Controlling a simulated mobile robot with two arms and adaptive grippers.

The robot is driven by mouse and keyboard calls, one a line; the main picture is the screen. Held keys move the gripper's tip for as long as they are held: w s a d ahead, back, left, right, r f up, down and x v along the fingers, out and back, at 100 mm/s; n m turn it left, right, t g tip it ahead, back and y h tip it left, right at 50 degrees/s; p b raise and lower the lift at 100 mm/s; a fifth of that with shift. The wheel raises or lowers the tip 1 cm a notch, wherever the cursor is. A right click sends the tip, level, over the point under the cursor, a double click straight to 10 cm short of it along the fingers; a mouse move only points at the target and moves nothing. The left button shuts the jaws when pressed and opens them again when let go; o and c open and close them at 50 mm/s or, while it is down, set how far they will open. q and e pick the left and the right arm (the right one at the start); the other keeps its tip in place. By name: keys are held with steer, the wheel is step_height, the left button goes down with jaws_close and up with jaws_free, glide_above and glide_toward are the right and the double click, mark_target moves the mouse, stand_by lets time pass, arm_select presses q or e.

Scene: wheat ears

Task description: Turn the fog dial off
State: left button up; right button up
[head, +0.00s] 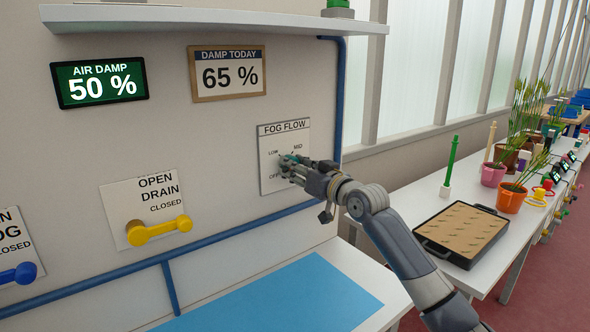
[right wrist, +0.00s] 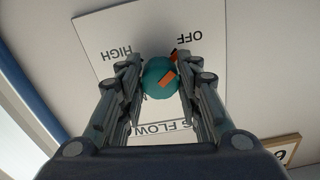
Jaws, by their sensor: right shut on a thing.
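The fog dial is a round teal knob (right wrist: 158,78) with orange marks, on the white FOG FLOW panel (head: 297,134). In the right wrist view the panel (right wrist: 112,28) shows upside down, with OFF at upper right and HIGH at upper left. The outer orange mark lies on the knob's OFF side. My right gripper (head: 291,166) is at the panel. In the right wrist view its two fingers (right wrist: 159,80) are shut on the knob, one on each side, hiding LOW and most of MID. My left gripper is not in view.
A yellow drain lever (head: 160,230) and a blue lever (head: 18,274) are on the wall at left. A blue pipe (head: 230,238) runs below the panel. A shelf (head: 215,19) juts out above. A bench with a black tray (head: 461,254) and potted plants stands at right.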

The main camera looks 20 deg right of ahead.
steer(key=shift+n, duration=0.9)
steer(key=o, duration=1)
steer(key=shift+o, duration=0.2)
steer(key=v, duration=1.2)
